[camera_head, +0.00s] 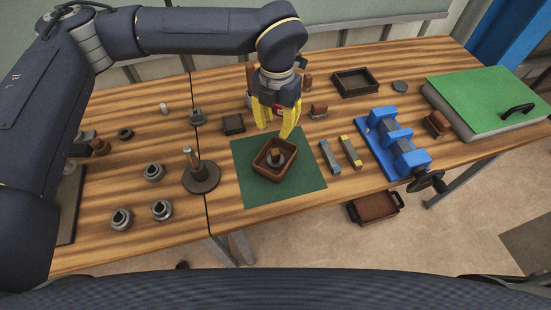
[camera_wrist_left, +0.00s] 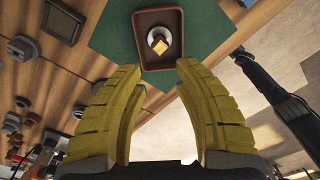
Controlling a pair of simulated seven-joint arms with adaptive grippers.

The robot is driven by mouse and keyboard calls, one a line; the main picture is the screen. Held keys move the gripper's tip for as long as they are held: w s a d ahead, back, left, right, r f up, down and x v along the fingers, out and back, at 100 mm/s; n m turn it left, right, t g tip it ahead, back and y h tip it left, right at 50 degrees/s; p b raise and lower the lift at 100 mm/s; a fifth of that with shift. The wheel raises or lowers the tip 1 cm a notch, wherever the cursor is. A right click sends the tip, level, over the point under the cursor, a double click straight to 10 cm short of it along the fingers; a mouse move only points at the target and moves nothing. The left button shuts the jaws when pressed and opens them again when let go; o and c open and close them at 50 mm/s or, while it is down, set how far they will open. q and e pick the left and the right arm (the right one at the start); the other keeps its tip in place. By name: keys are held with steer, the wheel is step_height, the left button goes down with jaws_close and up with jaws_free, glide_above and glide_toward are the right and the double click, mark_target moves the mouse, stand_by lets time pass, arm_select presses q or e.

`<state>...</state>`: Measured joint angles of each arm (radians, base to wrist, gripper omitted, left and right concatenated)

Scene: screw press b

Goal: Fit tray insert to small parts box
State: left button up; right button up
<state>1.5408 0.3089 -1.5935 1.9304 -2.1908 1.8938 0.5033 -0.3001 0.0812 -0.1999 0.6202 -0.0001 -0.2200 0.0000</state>
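A brown open box (camera_head: 270,173) sits on a green mat (camera_head: 308,192). It holds a round pale part with a brownish upright piece (camera_head: 276,155). In the left wrist view the box (camera_wrist_left: 160,65) lies just beyond my fingertips, with the pale part (camera_wrist_left: 163,38) inside. My left gripper (camera_head: 275,131) is above the box's far side, its yellow fingers apart with nothing between them. A small dark square tray (camera_head: 233,124) lies on the table left of the mat, and a larger dark tray (camera_head: 355,82) lies farther back. I cannot tell which is the tray insert.
A blue vise (camera_head: 398,150) stands right of two small bars (camera_head: 340,152). A round stand with a post (camera_head: 201,178) and several metal parts (camera_head: 162,210) are at left. A green-topped case (camera_head: 490,98) is at far right. A brown bin (camera_head: 374,207) shows below the front edge.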

steer(key=o, duration=0.9)
